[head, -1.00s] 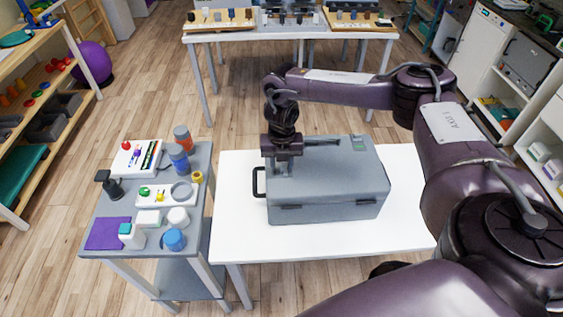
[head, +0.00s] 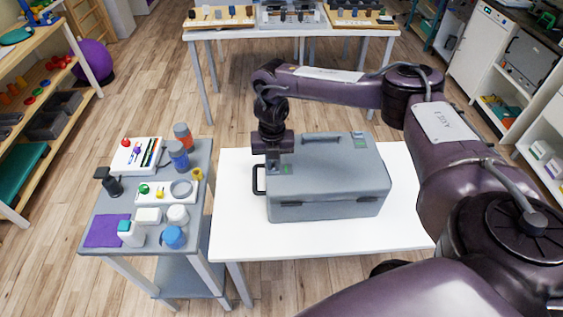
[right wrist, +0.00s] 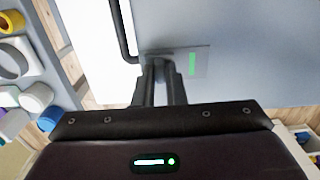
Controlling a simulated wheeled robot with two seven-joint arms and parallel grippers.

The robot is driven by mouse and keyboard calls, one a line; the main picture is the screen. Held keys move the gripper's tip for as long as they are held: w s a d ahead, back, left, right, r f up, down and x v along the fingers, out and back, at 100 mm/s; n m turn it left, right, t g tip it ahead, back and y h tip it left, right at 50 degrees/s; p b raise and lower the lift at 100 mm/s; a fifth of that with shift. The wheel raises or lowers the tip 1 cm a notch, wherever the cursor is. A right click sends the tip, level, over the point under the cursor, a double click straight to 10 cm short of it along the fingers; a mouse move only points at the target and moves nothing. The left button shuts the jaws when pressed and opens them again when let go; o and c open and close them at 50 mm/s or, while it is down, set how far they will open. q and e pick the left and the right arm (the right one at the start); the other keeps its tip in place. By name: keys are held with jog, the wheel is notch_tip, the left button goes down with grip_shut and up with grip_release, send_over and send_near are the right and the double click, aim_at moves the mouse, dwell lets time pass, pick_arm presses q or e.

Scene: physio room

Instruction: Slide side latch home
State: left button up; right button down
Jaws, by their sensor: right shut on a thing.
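A grey hard case (head: 335,172) lies closed on the white table. On its lid near the left end is a side latch plate (right wrist: 201,58) with a green strip (right wrist: 192,64), which also shows in the head view (head: 286,170). My right gripper (head: 272,172) points down at this plate from above. In the right wrist view its two fingers (right wrist: 160,80) are shut on the dark latch piece, beside the green strip. The fingers hide most of the latch piece. My left gripper is not in view.
The case's black handle (head: 259,179) sticks out at its left end, close to my right gripper. A grey side table (head: 105,215) with bottles and small items stands to the left.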

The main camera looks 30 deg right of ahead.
jog(key=shift+w+a, duration=0.15)
jog(key=shift+a, duration=0.1)
jog(key=c, duration=1.5)
grip_release()
jog(key=shift+r, duration=0.55)
notch_tip(320, 180, up, 6)
jog(key=shift+f, duration=0.1)
jog(key=shift+r, duration=0.5)
